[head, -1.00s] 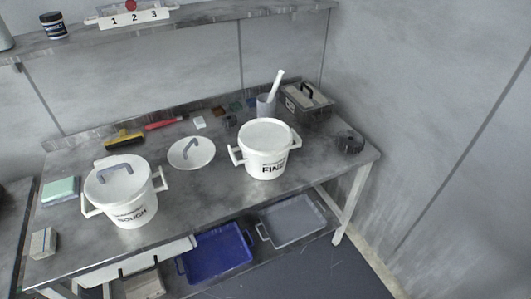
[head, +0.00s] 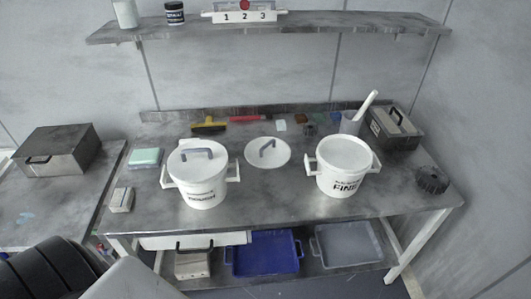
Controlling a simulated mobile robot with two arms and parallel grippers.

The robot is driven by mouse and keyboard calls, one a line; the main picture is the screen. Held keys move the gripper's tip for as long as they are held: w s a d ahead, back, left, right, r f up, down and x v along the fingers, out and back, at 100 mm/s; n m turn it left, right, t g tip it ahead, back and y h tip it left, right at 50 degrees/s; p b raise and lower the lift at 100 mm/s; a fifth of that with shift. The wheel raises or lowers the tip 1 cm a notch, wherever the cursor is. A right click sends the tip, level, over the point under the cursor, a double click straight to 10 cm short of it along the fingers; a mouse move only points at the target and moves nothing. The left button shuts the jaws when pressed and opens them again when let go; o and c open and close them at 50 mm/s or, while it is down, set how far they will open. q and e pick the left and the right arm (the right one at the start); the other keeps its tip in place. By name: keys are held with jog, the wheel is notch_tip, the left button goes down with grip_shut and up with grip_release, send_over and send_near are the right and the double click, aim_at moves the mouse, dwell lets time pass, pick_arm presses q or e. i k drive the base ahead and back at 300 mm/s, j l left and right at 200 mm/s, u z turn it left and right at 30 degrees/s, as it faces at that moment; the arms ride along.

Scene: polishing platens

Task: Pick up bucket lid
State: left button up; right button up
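A round white bucket lid (head: 267,153) with a grey arched handle lies flat on the metal table (head: 270,207), between two white buckets. The bucket marked ROUGH (head: 205,193) stands to its left, with another white lid (head: 197,156) with a grey handle on top. The bucket marked FINE (head: 343,181) stands to its right, with no handled lid on it. Its top looks plain and pale, and I cannot tell what is inside. Neither of my grippers shows in the head view.
A red-handled tool (head: 250,119) and a yellow brush (head: 209,127) lie behind the lid. A dark lidded box (head: 393,129) is at the back right. A blue tray (head: 262,254) sits on the lower shelf. The table front is clear.

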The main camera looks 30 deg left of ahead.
aim_at(266, 152)
jog(key=z, duration=0.4)
jog(key=k+j+z, duration=0.15)
jog(key=j+z, duration=0.15)
jog(key=j, duration=0.15)
jog(key=k+j+z, duration=0.25)
jog(key=j, duration=0.15)
jog(key=k+j+z, duration=0.15)
jog(key=j+z, duration=0.15)
jog(key=k+j, duration=0.25)
jog(key=j, duration=0.15)
